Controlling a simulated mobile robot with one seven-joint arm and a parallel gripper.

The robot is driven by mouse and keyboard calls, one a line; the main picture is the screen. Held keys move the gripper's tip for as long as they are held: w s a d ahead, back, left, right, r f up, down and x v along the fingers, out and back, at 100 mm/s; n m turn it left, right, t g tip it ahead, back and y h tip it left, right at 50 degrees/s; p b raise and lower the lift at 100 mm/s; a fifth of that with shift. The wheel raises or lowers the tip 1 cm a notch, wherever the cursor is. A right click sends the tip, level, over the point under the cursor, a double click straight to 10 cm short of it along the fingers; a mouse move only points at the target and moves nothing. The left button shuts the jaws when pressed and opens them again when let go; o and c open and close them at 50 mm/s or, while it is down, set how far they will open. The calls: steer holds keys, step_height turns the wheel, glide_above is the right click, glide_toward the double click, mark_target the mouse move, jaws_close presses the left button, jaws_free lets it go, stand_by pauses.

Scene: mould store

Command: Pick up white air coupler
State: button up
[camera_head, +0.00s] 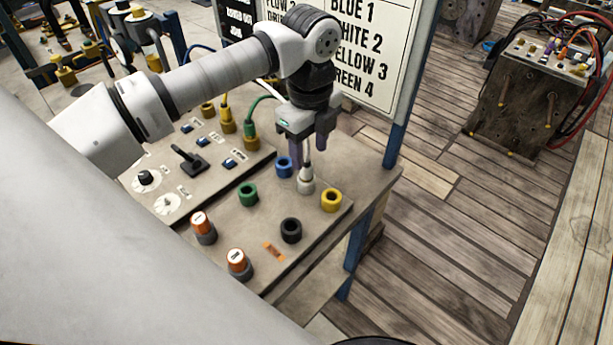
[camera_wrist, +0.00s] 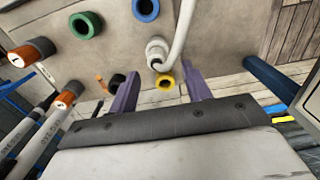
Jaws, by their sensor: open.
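The white air coupler (camera_head: 306,173) stands upright on the sloping panel, at a pale socket among coloured rings. Its white hose runs up towards my gripper (camera_head: 311,152). In the wrist view, the coupler (camera_wrist: 157,48) shows just beyond the fingertips, with its hose curving up and right. My gripper (camera_wrist: 163,84) is open, its two purple fingers apart with nothing held between them. In the head view, the fingers hang above the coupler, and the hose partly overlaps them. I cannot tell whether a finger touches the hose.
Blue (camera_head: 284,167), green (camera_head: 247,194), yellow (camera_head: 331,200) and black (camera_head: 290,230) ring sockets surround the coupler. Two orange-topped knobs (camera_head: 238,262) stand nearer. Green (camera_head: 250,133) and yellow (camera_head: 227,118) couplers with hoses stand behind. A lettered sign (camera_head: 345,50) rises close behind my gripper.

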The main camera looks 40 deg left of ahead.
mark_target(307, 162)
steer(key=f, duration=0.2)
steer(key=f+b, duration=0.1)
steer(key=f, duration=0.2)
steer(key=shift+s+a, duration=0.15)
steer(key=shift+a, duration=0.05)
steer(key=shift+r, duration=0.1)
jaws_close()
step_height(307, 162, up, 20)
steer(key=p, duration=0.9)
